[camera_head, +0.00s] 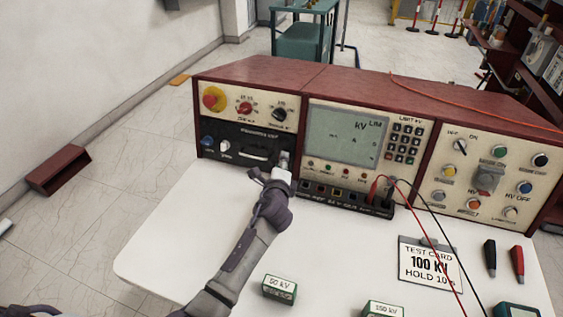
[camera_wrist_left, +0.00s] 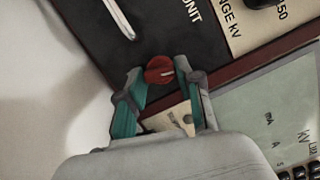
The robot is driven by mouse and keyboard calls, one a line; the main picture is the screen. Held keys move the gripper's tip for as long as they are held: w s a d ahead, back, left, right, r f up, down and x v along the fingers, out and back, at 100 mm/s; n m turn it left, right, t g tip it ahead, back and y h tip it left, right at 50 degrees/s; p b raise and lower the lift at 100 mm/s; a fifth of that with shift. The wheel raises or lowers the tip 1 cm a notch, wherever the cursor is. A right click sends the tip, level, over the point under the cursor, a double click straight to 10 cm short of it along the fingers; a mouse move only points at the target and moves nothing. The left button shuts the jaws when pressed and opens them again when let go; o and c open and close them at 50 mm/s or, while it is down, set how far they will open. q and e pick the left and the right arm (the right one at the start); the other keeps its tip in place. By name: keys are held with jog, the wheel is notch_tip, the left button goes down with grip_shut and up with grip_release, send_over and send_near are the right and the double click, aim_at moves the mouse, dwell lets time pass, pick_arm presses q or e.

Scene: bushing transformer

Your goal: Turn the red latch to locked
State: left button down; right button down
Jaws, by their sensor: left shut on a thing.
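The red latch (camera_wrist_left: 158,69) is a small round red knob with a pale mark, on the front of the test console (camera_head: 265,78). It shows in the left wrist view between the two teal-sided fingers of my left gripper (camera_wrist_left: 162,82), which is shut on it. In the head view the left gripper (camera_head: 283,167) reaches the right end of the black panel (camera_head: 235,138) and hides the latch. I cannot read any lock marking beside the latch. My right gripper is not in view.
A pale handle (camera_wrist_left: 118,18) sits on the black panel near the latch. A kV display (camera_head: 343,137) is to the right. Red and black leads run to the console. The white table (camera_head: 185,235) holds a test card (camera_head: 428,264), small green boxes and probes (camera_head: 517,262).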

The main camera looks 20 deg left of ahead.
pick_arm(q)
jog(key=shift+n+g+p, duration=0.4)
jog(key=shift+n, duration=0.9)
jog(key=c, duration=1)
grip_release()
jog(key=shift+c, duration=0.2)
jog(key=v, duration=1.2)
